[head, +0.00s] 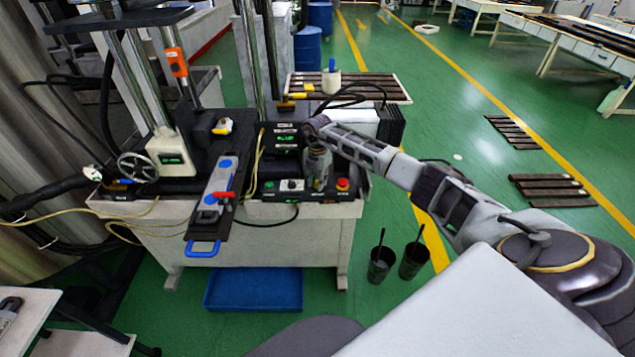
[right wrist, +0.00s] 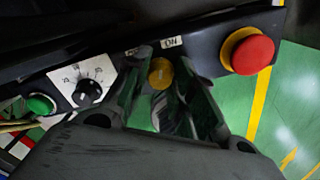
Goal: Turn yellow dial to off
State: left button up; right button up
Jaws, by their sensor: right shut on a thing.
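The yellow dial (right wrist: 161,73) sits on the dark control panel, beside a white label. In the right wrist view my right gripper (right wrist: 158,82) points at the panel, with one finger on each side of the dial. It is shut on the dial. In the head view my right gripper (head: 315,186) reaches down onto the front panel of the machine and hides the dial. The dial's pointing direction cannot be told. My left gripper is not in view.
A red stop button (right wrist: 250,52) is right of the dial. A black knob (right wrist: 88,92) and a green button (right wrist: 40,104) are on its left. A blue-handled mould (head: 216,197) lies left of the panel. A blue bin (head: 254,290) and black cups (head: 381,262) stand on the floor.

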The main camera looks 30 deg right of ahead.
aim_at(317, 181)
jog(key=n+b, duration=0.2)
jog(key=n, duration=0.3)
jog(key=shift+n, duration=0.3)
jog(key=n+b, duration=0.2)
jog(key=n, duration=0.3)
jog(key=shift+n, duration=0.3)
jog(key=o, duration=1.1)
jog(key=shift+c, duration=0.2)
notch_tip(317, 181, up, 12)
jog(key=shift+s+f, duration=0.1)
dwell(0.8)
